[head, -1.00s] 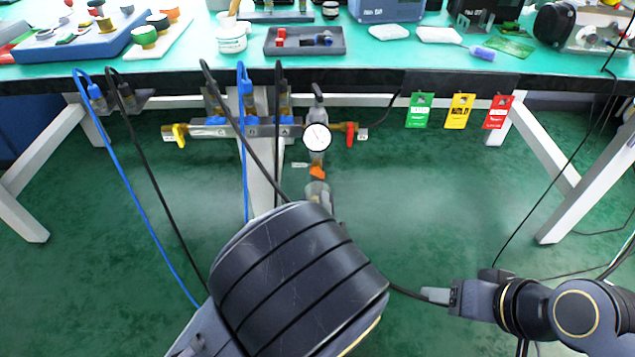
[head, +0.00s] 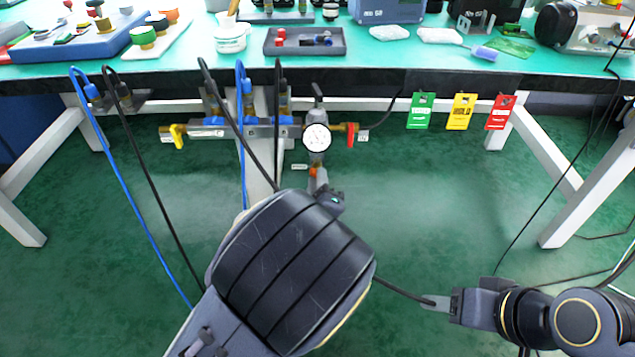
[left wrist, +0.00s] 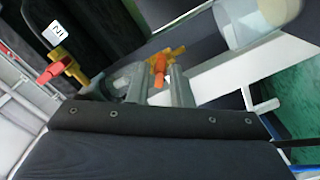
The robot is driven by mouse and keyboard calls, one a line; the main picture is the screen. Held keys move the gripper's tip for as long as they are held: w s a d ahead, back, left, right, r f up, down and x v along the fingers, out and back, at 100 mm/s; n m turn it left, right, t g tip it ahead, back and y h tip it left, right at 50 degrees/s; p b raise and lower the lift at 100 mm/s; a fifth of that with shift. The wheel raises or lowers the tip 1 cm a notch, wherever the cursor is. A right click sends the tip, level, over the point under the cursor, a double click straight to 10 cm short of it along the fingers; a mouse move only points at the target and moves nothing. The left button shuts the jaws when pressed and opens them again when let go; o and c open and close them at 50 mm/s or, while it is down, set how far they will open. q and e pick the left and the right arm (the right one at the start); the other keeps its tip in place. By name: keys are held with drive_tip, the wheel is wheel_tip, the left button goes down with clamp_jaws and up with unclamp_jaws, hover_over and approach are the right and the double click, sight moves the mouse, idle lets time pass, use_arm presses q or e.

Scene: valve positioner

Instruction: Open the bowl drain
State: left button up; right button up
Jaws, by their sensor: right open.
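The orange drain handle (head: 313,172) is below the gauge and filter on the manifold under the bench. My left gripper (head: 322,188) is just below it in the head view, its fingertips mostly hidden by the wrist. In the left wrist view an orange-red handle (left wrist: 159,66) lies between the two grey fingers (left wrist: 155,88). The fingers are apart; I cannot tell whether they touch the handle. A clear bowl-like part (left wrist: 255,20) is at the upper right there. My right gripper (head: 430,302) is open and empty, far to the lower right.
A round gauge (head: 317,138) is above the drain. A yellow valve handle (head: 178,136) is at left and a red one (head: 351,134) at right. Blue (head: 120,180) and black hoses hang at left. Green, yellow and red tags (head: 498,112) hang at right.

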use_arm(q)
clamp_jaws()
drive_tip(key=shift+m, duration=0.3)
drive_tip(key=m+p, duration=0.3)
drive_tip(key=m, duration=0.7)
idle(0.5)
drive_tip(key=shift+o, duration=1.5)
unclamp_jaws()
